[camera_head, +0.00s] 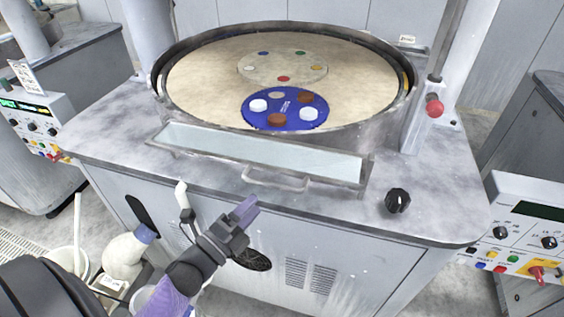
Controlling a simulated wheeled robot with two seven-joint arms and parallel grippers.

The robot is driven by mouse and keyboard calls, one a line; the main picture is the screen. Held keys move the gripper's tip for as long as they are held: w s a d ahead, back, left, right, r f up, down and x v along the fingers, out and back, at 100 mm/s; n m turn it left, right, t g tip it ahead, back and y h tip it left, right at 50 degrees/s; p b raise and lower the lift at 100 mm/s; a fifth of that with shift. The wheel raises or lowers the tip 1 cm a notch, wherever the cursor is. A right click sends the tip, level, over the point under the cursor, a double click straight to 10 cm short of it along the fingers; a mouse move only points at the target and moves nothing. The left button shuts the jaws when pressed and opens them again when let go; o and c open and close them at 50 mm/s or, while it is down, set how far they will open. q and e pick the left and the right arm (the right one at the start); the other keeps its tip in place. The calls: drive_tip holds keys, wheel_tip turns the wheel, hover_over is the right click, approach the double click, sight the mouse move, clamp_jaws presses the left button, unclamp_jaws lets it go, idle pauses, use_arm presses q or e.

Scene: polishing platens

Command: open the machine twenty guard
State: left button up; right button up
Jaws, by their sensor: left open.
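The guard (262,153) is a clear panel in a grey metal frame along the front of the round polishing platen (205,82). A grey bar handle (274,181) sits at the middle of its lower edge. My left gripper (247,212) is open and empty, in front of the machine, below and a little left of the handle and apart from it in the picture. My right gripper is not in view. I cannot read a machine number here.
A blue disc (284,108) with several pucks lies on the platen. A black knob (398,200) is right of the guard. Control panels (527,236) stand at both sides. A white bucket (66,262) is at lower left.

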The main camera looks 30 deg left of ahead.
sight(271, 187)
use_arm(q)
drive_tip(key=f+x, duration=0.1)
drive_tip(key=x, duration=0.8)
drive_tip(key=shift+w+r, duration=0.25)
drive_tip(key=shift+w, duration=0.05)
clamp_jaws()
drive_tip(key=shift+r, duration=0.15)
idle(0.4)
